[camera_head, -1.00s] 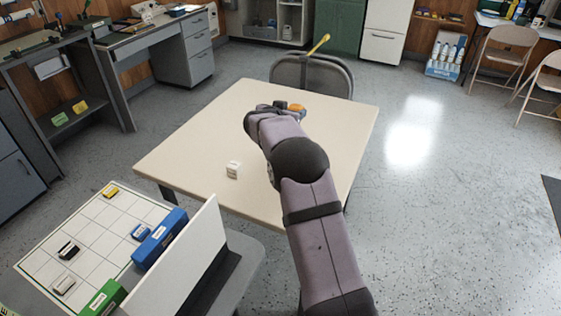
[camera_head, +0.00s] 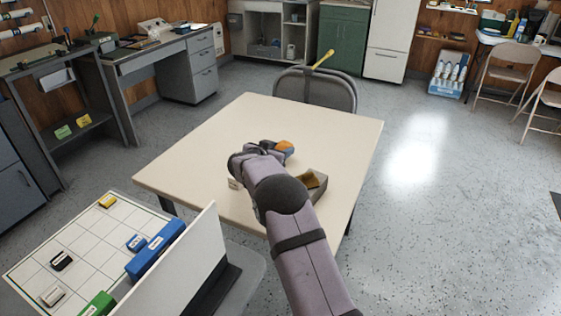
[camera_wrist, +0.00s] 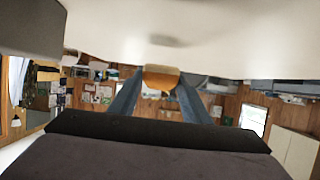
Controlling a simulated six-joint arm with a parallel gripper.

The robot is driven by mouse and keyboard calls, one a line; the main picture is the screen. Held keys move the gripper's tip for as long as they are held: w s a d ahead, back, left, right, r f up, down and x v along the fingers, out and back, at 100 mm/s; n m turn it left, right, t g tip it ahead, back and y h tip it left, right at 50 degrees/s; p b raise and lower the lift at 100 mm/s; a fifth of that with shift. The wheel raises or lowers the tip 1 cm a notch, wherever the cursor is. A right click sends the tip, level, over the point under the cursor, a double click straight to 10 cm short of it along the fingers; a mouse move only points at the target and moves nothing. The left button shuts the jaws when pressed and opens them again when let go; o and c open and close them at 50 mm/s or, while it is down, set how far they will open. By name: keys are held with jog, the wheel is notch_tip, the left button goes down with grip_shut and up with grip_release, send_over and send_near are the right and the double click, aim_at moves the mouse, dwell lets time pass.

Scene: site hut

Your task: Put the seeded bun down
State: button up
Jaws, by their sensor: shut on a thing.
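The seeded bun (camera_head: 285,146), orange-brown, shows at the end of my gripper (camera_head: 279,150) over the cream table (camera_head: 190,160). In the wrist view the bun (camera_wrist: 161,76) sits between the two blue-grey fingers of my gripper (camera_wrist: 158,88), which are shut on it. That view looks turned over, with the pale tabletop (camera_wrist: 200,30) along the top and a faint shadow on it. The bun looks close to the tabletop; I cannot tell if it touches. My arm hides part of the table.
A grey open box (camera_head: 312,187) with something brown in it is right of my arm. A small white block (camera_head: 233,183) is partly hidden left of my wrist. A grey chair (camera_head: 315,88) stands behind the table. The table's left and back parts are clear.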

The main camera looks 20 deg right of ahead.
jog(key=shift+f+b, duration=0.35)
jog(key=shift+f, duration=1.65)
jog(key=o, duration=1)
jog(key=shift+f, duration=0.15)
jog(key=shift+o, duration=0.2)
jog(key=shift+s+a+r, duration=0.1)
jog(key=shift+r, duration=0.1)
jog(key=shift+s+a+r, duration=0.3)
jog(key=shift+s+a, duration=0.1)
jog(key=shift+a, duration=0.05)
jog(key=shift+v, duration=2.95)
